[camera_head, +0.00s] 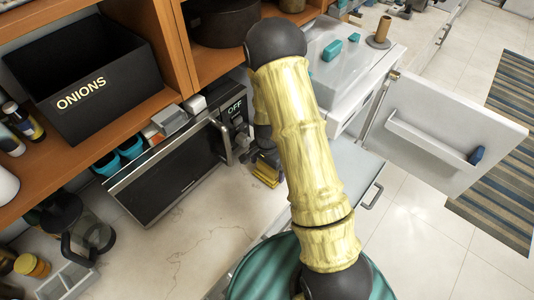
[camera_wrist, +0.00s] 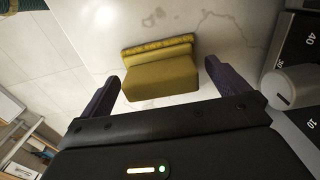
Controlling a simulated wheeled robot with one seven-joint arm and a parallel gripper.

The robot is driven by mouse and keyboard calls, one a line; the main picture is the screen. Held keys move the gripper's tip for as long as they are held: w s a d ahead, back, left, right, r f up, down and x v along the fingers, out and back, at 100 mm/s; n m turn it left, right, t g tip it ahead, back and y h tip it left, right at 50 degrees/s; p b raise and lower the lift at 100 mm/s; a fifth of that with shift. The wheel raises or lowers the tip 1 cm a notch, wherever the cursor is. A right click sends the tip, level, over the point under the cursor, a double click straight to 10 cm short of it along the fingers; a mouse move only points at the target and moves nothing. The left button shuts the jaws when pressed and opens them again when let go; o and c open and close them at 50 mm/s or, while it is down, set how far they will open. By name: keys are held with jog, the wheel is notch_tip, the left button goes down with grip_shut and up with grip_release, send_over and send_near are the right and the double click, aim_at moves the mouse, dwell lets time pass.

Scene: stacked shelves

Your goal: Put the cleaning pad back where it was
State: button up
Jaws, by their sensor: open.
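The cleaning pad is a yellow block with a rough, darker yellow edge (camera_wrist: 160,78). In the head view, the pad (camera_head: 265,182) shows on the pale counter just right of the microwave's front corner. My gripper (camera_wrist: 161,74) is open, with one dark finger on each side of the pad. The pad lies between and slightly beyond the fingers, and I see gaps at both sides. In the head view, my gripper (camera_head: 264,158) is partly hidden behind my arm, close to the pad.
A microwave (camera_head: 170,180) stands left of the pad; its dial panel (camera_wrist: 290,85) is close to my right finger in the wrist view. An orange shelf with a black onions box (camera_head: 85,85) is above. An open white door (camera_head: 440,130) is at right. The counter front (camera_head: 190,235) is clear.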

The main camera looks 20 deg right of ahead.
notch_tip(320, 180, up, 9)
jog(key=shift+f+b, duration=0.1)
jog(key=shift+b, duration=1.05)
jog(key=shift+r, duration=0.2)
jog(key=shift+s+r, duration=0.2)
jog(key=shift+r, duration=0.05)
jog(key=s+r+n+t, duration=0.2)
jog(key=s+r+n, duration=0.7)
jog(key=s+n, duration=0.2)
jog(key=shift+s+r+t, duration=0.3)
jog(key=shift+s, duration=0.65)
